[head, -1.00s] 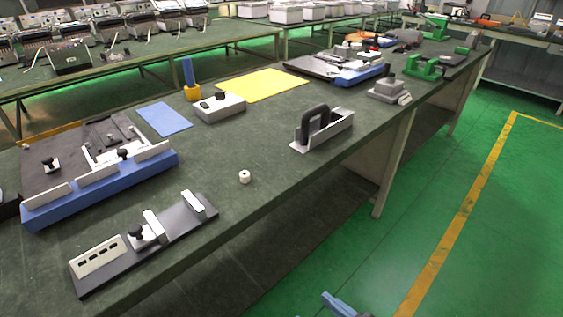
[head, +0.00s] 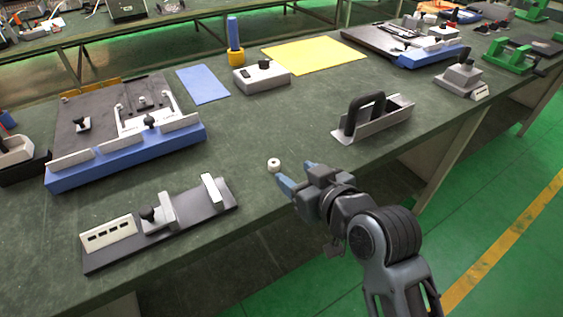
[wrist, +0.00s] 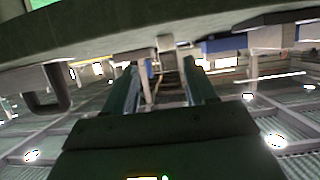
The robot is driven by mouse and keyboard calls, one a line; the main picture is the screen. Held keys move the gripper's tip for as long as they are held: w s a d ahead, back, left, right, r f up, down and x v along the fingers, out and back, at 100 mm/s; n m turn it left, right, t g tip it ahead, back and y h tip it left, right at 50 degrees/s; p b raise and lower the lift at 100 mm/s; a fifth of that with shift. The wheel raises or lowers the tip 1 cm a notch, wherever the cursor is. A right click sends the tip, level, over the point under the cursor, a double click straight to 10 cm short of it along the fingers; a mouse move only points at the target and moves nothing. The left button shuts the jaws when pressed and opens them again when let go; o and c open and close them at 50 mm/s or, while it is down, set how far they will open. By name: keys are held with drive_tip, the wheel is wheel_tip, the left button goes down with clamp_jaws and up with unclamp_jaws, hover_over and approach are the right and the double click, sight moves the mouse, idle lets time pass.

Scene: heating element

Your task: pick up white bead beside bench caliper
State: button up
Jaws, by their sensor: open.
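The small white bead (head: 274,165) sits on the green bench top (head: 262,122) in the head view, to the right of the bench caliper (head: 160,222), a dark flat base with pale blocks and a black knob. My gripper (head: 298,177) is open and empty, its blue fingertips just right of and slightly below the bead in the picture. They look apart from it; their height above the bench is hard to judge. In the wrist view my two fingers (wrist: 160,90) are spread, with the bench edge across the top; I cannot pick out the bead for sure there.
A grey holder with a black handle (head: 374,117) stands right of the bead. A blue-edged fixture (head: 130,160) lies to the left. A blue mat (head: 204,85), a grey box (head: 262,77) and a yellow sheet (head: 315,54) lie farther back. Bench around the bead is clear.

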sight(273, 162)
drive_tip(key=x, duration=0.3)
drive_tip(key=a+x, duration=0.1)
drive_tip(key=x, duration=0.3)
drive_tip(key=shift+p, duration=0.3)
drive_tip(key=shift+s, duration=0.1)
clamp_jaws()
